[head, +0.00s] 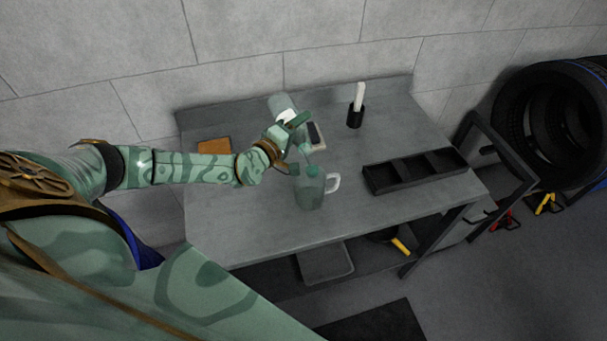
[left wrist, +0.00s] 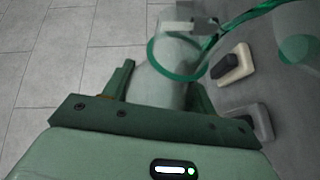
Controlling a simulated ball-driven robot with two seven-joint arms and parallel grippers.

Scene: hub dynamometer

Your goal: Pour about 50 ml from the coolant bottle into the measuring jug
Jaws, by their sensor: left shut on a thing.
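My left gripper (head: 285,139) is shut on the coolant bottle (head: 281,104), a pale see-through bottle held tilted above the bench, its lower end toward the jug. In the left wrist view the bottle (left wrist: 160,85) sits between the two fingers, with a green ring of liquid in it. A green strand runs from it toward the right. The measuring jug (head: 309,192) stands upright on the bench just below and right of the gripper, clear-walled with a white handle (head: 334,182). Green shows near its top; the exact level cannot be read. My right gripper is not in view.
On the grey bench (head: 240,220), a black compartment tray (head: 415,171) lies right. A black cup (head: 355,116) with a white item stands behind. A pale block with dark top (head: 316,135) lies behind the jug, an orange-brown piece (head: 213,147) at left. Tyres (head: 545,115) stand right.

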